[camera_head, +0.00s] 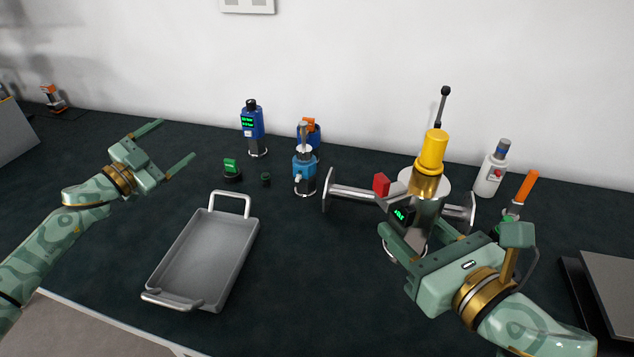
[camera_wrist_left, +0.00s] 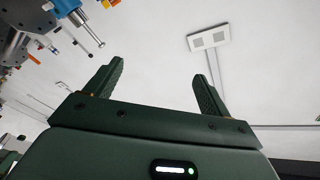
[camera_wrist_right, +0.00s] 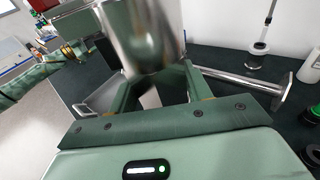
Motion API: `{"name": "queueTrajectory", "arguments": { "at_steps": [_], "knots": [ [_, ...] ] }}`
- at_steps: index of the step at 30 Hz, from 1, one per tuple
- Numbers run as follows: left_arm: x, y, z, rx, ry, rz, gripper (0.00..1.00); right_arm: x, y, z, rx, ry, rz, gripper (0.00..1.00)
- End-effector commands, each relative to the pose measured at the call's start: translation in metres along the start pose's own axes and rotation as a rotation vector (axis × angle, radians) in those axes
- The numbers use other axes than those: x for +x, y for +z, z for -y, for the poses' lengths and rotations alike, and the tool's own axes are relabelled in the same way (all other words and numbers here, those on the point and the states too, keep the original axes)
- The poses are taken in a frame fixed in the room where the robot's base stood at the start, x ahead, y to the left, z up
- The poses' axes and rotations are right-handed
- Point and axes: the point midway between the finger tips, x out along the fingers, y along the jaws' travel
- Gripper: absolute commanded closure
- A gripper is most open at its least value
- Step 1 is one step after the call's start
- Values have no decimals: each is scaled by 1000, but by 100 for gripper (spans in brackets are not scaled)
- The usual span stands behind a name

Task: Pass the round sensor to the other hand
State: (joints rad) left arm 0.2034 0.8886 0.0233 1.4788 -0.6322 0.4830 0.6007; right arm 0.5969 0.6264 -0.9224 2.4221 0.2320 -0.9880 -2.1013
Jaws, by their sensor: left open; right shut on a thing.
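A shiny metal cylinder, which I take to be the round sensor (camera_head: 428,213), is between the fingers of my right gripper (camera_head: 415,234). It has a small black display box at its front and a yellow cap above, though I cannot tell whether the cap belongs to it. In the right wrist view the metal body (camera_wrist_right: 145,40) fills the space between the fingers, its top cut off. My right gripper is shut on it. My left gripper (camera_head: 177,141) is open and empty, raised at the left, well apart from the sensor. Its spread fingers also show in the left wrist view (camera_wrist_left: 158,76).
A grey tray (camera_head: 207,262) with raised handles lies between my arms. A flanged pipe (camera_head: 350,193) lies beside and behind the held sensor. Blue instruments (camera_head: 252,128) (camera_head: 304,172) stand at the back, a white bottle-like device (camera_head: 493,170) at the right. Dark table right of the tray is clear.

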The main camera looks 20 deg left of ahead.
Motion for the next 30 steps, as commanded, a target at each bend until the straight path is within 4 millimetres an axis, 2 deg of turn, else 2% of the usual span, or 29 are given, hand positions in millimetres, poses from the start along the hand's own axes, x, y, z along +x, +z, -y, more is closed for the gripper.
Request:
{"name": "queueTrajectory", "arguments": {
  "at_steps": [1,3,7,12,15,18,21,25,30],
  "knots": [
    [15,-30,-17,-59,56,-73,18,0,1,0,0,0,3,75],
    [31,-69,-44,-154,152,-163,18,0,1,0,0,0,3,75],
    [47,-145,-96,-324,367,-298,18,0,1,0,0,0,3,75],
    [40,-238,-164,-508,697,-388,18,0,1,0,0,0,3,75],
    [25,-279,-197,-583,877,-390,18,0,1,0,0,0,3,75],
    [10,-306,-221,-630,1017,-368,18,0,1,0,0,0,3,75],
    [-2,-322,-236,-655,1106,-342,18,0,1,0,0,0,3,75],
    [-9,-330,-244,-671,1154,-322,18,0,1,0,0,0,3,75],
    [-6,-335,-251,-673,1158,-322,18,0,1,0,0,0,3,75]
  ]
}}
